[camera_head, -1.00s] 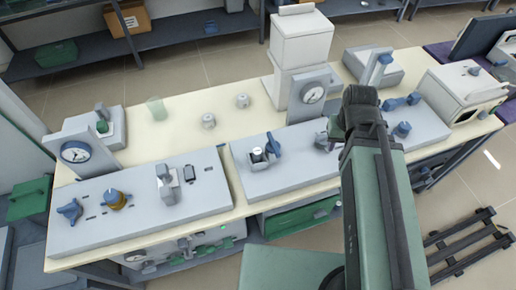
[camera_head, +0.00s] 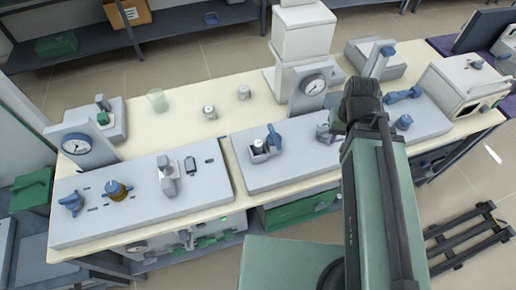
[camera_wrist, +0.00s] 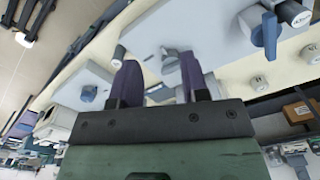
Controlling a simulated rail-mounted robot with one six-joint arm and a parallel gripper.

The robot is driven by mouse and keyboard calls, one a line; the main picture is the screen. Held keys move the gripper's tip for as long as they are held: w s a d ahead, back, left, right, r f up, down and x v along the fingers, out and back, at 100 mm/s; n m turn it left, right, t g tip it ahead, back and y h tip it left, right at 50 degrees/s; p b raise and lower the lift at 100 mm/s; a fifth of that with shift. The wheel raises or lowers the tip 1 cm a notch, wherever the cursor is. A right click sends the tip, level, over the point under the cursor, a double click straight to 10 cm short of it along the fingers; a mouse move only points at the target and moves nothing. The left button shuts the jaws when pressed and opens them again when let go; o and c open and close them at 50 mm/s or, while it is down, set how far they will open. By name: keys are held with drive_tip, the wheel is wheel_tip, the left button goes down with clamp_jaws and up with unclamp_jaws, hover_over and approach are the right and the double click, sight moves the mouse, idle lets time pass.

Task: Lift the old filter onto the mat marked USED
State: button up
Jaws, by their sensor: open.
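A small pale cylinder with a dark band (camera_head: 259,145), possibly the old filter, sits upright in a holder beside a blue lever (camera_head: 274,137) on the middle grey panel. In the wrist view a pale cylinder with dark lettering (camera_wrist: 297,14) shows at the top right, near a blue lever (camera_wrist: 270,35). My gripper (camera_wrist: 159,66) is open and empty, with two purple fingers apart. A grey fitting shows beyond the gap between them. The filter cylinder is off to the right of the fingers. I cannot make out a mat marked USED. The head view hides my fingers behind my arm.
Two small pale cylinders (camera_head: 210,112) (camera_head: 244,92) and a translucent cup (camera_head: 157,100) stand on the cream table. A white tower (camera_head: 300,40) stands at the back. The table's rear left is mostly clear.

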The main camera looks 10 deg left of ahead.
drive_tip(key=shift+o, duration=0.3)
drive_tip(key=o, duration=0.4)
drive_tip(key=n+b, duration=0.4)
drive_tip(key=n, duration=2.4)
hover_over(258, 143)
wheel_tip(258, 143, down, 4)
drive_tip(key=r, duration=0.1)
wheel_tip(258, 143, down, 12)
drive_tip(key=b, duration=1)
drive_tip(key=shift+b, duration=0.4)
drive_tip(key=shift+r, duration=0.35)
drive_tip(key=c, duration=1)
